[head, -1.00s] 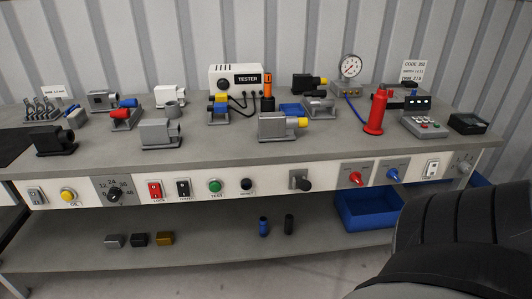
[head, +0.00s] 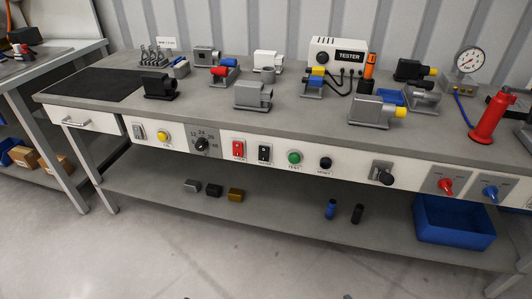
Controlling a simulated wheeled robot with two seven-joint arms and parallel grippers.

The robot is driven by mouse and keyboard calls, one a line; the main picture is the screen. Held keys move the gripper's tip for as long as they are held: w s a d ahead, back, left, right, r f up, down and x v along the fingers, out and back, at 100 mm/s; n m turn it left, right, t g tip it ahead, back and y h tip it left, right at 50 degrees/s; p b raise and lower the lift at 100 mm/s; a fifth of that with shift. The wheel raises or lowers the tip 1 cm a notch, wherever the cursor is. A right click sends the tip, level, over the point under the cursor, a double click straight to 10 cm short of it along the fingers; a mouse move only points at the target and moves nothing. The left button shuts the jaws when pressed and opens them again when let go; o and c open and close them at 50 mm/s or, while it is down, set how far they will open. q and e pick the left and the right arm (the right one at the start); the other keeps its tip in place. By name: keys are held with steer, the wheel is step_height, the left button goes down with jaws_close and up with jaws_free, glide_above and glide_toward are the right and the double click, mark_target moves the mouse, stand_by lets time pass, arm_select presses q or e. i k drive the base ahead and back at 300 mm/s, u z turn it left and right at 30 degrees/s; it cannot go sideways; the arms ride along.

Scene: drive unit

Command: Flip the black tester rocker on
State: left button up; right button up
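The black tester rocker (head: 264,153) is a small upright black switch on the white front panel of the workbench. It sits between the red rocker (head: 238,149) on its left and the green button (head: 294,157) on its right. Its on or off position is too small to tell. The white box labelled TESTER (head: 337,57) stands at the back of the bench top.
The bench top (head: 215,120) carries several grey and black motor units and a red bottle (head: 490,117). A black knob (head: 325,163) and a lever (head: 385,178) project from the panel. A blue bin (head: 452,222) sits on the lower shelf. The floor in front is clear.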

mark_target(264, 151)
steer(key=z, duration=0.6)
steer(key=k, duration=0.7)
steer(key=z, duration=0.6)
steer(key=i, duration=1.5)
steer(key=u, duration=1.4)
steer(key=i, duration=0.2)
steer(key=z, duration=0.05)
